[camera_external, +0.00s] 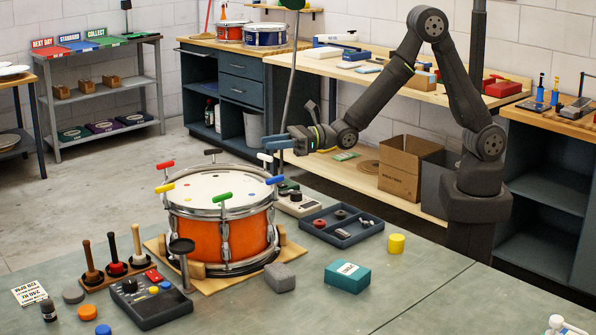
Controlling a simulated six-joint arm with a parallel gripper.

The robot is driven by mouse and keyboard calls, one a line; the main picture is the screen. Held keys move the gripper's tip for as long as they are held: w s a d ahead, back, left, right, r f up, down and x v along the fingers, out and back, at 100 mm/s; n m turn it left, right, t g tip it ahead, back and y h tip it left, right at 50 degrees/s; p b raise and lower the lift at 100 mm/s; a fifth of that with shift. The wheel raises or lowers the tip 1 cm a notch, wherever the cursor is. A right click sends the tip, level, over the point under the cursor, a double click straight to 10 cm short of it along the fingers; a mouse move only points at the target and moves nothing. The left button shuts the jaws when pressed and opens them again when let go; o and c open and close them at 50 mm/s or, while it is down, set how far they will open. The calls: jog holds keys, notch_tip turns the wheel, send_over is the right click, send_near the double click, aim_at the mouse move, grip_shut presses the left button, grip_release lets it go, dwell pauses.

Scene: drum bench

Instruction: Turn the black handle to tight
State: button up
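An orange snare drum (222,235) with a white head stands on a wooden cradle on the bench. T-shaped handles of different colours stand around its rim. The black handle (213,152) is at the far side of the rim, its bar lying roughly left to right. Its lower part is hard to make out, and how tight it is does not show. My gripper (272,144) hangs in the air to the right of the black handle, above the drum's far right edge, apart from that handle. Its blue fingers point left. They are small here, and their opening is unclear.
Other handles are red (165,164), yellow (165,188), green (222,197), blue (275,180) and white (265,157). A thin grey pole (291,75) rises behind my gripper. A grey tray (342,225) and a mallet rack (115,268) flank the drum.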

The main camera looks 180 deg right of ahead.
jog(key=shift+s+a, duration=0.1)
jog(key=shift+a, duration=0.15)
